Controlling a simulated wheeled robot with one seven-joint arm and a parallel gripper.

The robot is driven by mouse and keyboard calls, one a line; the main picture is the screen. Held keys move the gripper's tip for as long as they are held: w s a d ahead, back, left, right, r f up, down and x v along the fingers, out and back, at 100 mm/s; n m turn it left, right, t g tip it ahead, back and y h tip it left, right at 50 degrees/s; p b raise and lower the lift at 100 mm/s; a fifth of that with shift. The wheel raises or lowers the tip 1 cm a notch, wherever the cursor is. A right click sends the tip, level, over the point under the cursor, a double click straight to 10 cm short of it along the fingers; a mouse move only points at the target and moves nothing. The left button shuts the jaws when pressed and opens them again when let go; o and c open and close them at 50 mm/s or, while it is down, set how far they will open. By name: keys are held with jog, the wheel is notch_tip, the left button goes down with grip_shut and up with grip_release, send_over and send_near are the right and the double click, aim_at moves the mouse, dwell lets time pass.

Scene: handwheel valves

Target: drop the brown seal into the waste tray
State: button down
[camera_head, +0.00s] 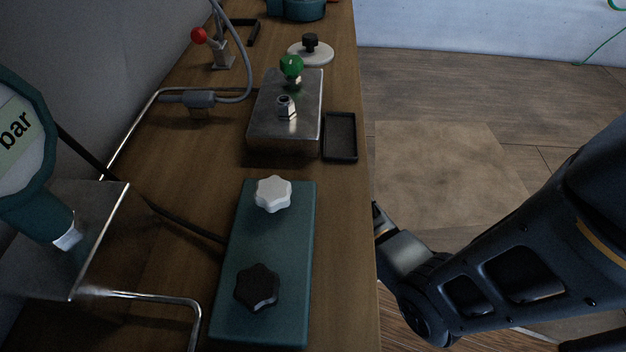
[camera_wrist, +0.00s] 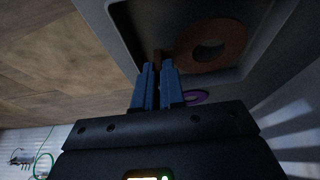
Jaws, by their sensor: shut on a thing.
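The brown seal (camera_wrist: 188,58) shows in the wrist view as a flat ring with a hole and a small tab at its left. My gripper (camera_wrist: 160,68) has its blue fingers closed on that tab. The ring shows against the inside of a grey recessed tray or bin (camera_wrist: 118,25); I cannot tell whether it touches it. In the head view my wrist is beside the bench's right edge, with the fingertips and seal hidden. A small black tray (camera_head: 341,157) on the bench may be the waste tray; its label is not visible.
A purple ring (camera_wrist: 196,97) shows partly behind the fingers. On the bench (camera_head: 178,150) stand a teal block (camera_head: 270,236) with white and black knobs, a metal block (camera_head: 262,118) with a green knob, and a gauge (camera_head: 25,150). Open floor (camera_head: 440,165) lies to the right.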

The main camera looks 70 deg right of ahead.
jog(key=shift+f, duration=0.25)
jog(key=c, duration=1.2)
grip_release()
jog(key=w+d+p+v, duration=0.1)
jog(key=v, duration=0.5)
jog(key=s+a, duration=0.1)
jog(key=a, duration=0.3)
jog(key=s+a, duration=0.2)
jog(key=a, duration=0.2)
jog(key=s+a, duration=0.1)
jog(key=a, duration=0.3)
jog(key=shift+s+r, duration=0.2)
jog(key=shift+s, duration=0.15)
